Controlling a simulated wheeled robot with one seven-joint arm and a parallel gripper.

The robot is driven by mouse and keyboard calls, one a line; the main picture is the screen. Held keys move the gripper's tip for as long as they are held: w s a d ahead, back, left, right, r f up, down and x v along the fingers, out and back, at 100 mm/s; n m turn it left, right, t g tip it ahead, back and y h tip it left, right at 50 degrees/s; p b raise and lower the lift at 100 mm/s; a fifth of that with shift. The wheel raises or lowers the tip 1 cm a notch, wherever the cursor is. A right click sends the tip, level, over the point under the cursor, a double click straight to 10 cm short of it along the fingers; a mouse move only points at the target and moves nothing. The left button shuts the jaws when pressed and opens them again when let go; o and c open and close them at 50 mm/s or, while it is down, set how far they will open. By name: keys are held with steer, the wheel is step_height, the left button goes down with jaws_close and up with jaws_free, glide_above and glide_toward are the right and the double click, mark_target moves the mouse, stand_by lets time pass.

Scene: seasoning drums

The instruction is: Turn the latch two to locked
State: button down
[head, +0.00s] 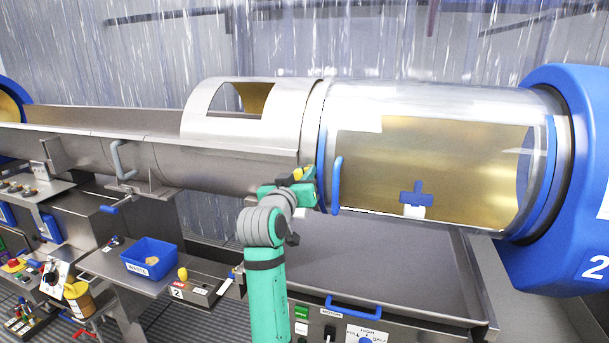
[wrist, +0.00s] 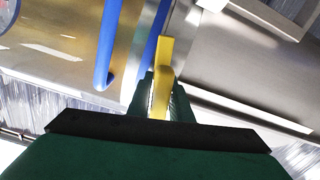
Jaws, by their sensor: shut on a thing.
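A yellow latch handle (wrist: 163,72) stands between my gripper's fingers (wrist: 162,98) in the wrist view. My gripper is shut on it. In the head view my gripper (head: 305,185) is at the left end of the clear drum 2 cover (head: 360,105), beside its blue rim. Only a small yellow piece of the latch (head: 298,174) shows there; my gripper hides the rest. I cannot tell from these views whether the latch is turned to locked.
A blue handle (head: 337,185) on the cover is close to the right of my gripper; it also shows in the wrist view (wrist: 106,45). A grey tray surface (head: 400,260) lies below. A blue waste bin (head: 150,258) and a control box (head: 195,288) are at lower left.

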steer(key=n, duration=0.4)
steer(key=shift+f+n, duration=0.1)
steer(key=shift+n, duration=0.2)
steer(key=n, duration=0.3)
steer(key=shift+a+f+n, duration=0.1)
steer(key=shift+a+n, duration=0.05)
steer(key=shift+n, duration=0.15)
steer(key=n, duration=0.4)
steer(key=shift+w+f, duration=0.1)
steer(key=shift+a+f+n, duration=0.1)
steer(key=shift+a+n, duration=0.05)
steer(key=shift+n, duration=1.45)
steer(key=c, duration=1.7)
jaws_free()
steer(key=v, duration=1.1)
